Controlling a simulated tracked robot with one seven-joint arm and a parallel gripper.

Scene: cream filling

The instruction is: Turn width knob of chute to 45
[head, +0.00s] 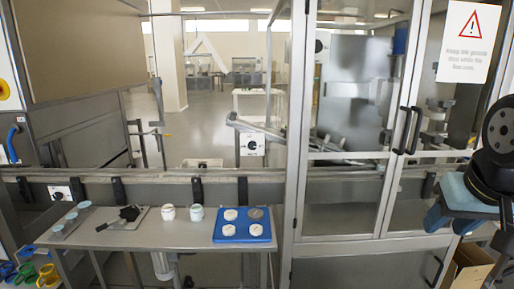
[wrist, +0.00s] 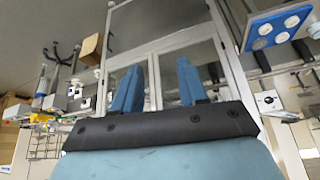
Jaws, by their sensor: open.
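A white panel with a round black knob (head: 252,146) sits at the end of a grey chute-like part (head: 250,126), behind the rail in the middle of the head view. A second black knob on a white plate (head: 59,193) is on the rail at the left. I cannot read a scale or setting on either. A black knob on a white panel (wrist: 268,100) also shows at the right of the wrist view; which one it is I cannot tell. My gripper (head: 450,220) is at the far right, well away from both knobs. Its blue fingers (wrist: 158,82) are apart and empty.
A grey table (head: 150,235) stands in front of the rail, with a blue tray (head: 218,236) of round pieces, two small jars and a dark tool. Glass doors (head: 345,190) with black handles stand between the table and my arm. A cardboard box (head: 472,268) is low at right.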

